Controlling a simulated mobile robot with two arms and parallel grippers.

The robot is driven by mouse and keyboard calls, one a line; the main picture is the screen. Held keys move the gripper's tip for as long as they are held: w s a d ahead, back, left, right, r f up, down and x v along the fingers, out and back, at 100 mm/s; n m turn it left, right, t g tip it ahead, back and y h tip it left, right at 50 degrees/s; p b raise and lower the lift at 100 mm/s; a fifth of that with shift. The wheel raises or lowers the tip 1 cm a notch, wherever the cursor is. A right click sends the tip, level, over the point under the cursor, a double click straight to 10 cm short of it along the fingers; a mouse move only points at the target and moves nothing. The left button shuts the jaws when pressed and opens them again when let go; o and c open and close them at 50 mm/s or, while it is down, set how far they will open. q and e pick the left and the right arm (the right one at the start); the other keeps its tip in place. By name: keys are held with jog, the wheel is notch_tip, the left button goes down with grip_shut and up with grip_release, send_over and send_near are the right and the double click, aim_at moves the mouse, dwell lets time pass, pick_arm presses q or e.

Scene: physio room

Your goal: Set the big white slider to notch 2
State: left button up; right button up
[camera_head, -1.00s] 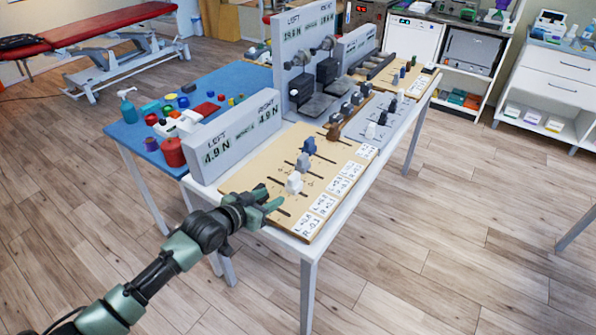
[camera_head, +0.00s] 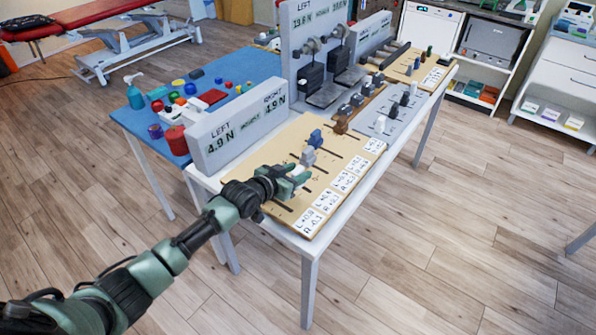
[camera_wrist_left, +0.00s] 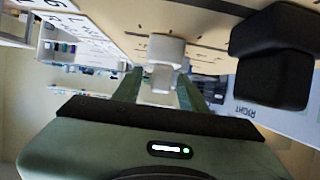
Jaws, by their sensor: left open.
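The big white slider (camera_head: 297,169) stands on the tan board (camera_head: 265,160), at the near end of its row of sliders. My left gripper (camera_head: 297,181) is open at the white slider and partly hides it in the head view. In the left wrist view the white slider (camera_wrist_left: 166,48) shows between the two green fingers (camera_wrist_left: 160,88), with gaps at its sides. I cannot tell which notch it stands at. My right gripper is in neither view.
A grey slider (camera_head: 308,156) and a blue slider (camera_head: 316,138) stand just beyond on the same board. A grey display panel (camera_head: 237,130) reading 4.9 N for left and right borders the board. White label cards (camera_head: 328,198) line its other edge.

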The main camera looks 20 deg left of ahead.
pick_arm(q)
jog(key=shift+w+d, duration=0.1)
jog(key=shift+w, duration=0.1)
jog(key=shift+f, duration=0.1)
grip_shut()
dwell(1.3)
